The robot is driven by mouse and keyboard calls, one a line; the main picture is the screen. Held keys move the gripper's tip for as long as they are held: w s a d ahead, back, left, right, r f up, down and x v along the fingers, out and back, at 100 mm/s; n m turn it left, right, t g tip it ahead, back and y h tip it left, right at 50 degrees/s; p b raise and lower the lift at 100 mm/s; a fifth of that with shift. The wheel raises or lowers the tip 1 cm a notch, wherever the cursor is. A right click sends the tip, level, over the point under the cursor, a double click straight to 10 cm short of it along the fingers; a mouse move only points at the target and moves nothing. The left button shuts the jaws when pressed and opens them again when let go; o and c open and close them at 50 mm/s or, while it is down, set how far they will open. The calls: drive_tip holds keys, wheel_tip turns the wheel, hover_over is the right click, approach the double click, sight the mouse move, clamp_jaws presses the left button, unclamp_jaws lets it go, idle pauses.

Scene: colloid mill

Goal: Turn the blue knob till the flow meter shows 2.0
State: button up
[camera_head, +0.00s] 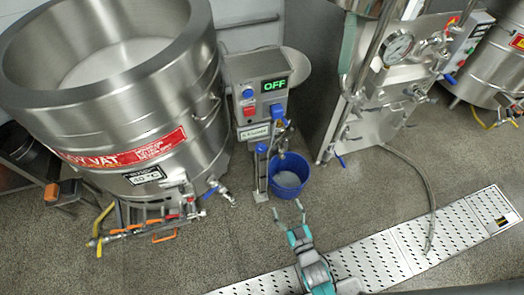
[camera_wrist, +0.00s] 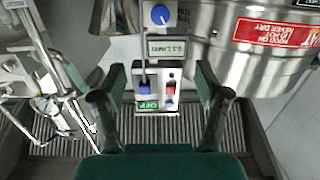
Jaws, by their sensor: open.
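The blue knob (camera_head: 262,148) sits atop a post in front of the control box. In the wrist view the round blue knob (camera_wrist: 160,14) is near the top edge, with a small white mark. A small pale readout plate (camera_head: 257,131), seemingly the flow meter, is below the box's OFF display. The readout (camera_wrist: 166,47) appears upside down in the wrist view; its figures are too small to read surely. My gripper (camera_head: 289,209) is open and empty, below and right of the knob in the head view. Its fingers (camera_wrist: 162,80) frame the control box in the wrist view, apart from the knob.
The control box (camera_head: 260,90) has a green OFF display, a red switch and blue controls. A blue bucket (camera_head: 288,186) stands beside the post. A large steel vat (camera_head: 120,90) is left; a steel panel with pipes and a gauge (camera_head: 397,46) is right. A floor grate (camera_head: 380,258) crosses the front.

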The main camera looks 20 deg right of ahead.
approach(262, 150)
drive_tip(key=shift+n+t, duration=0.3)
drive_tip(key=shift+t, duration=0.1)
drive_tip(key=w, duration=0.6)
drive_tip(key=w+f, duration=0.1)
drive_tip(key=w, duration=0.2)
drive_tip(key=shift+w+a, duration=0.2)
drive_tip(key=shift+w, duration=0.2)
drive_tip(key=c, duration=1.2)
drive_tip(key=shift+o, duration=0.2)
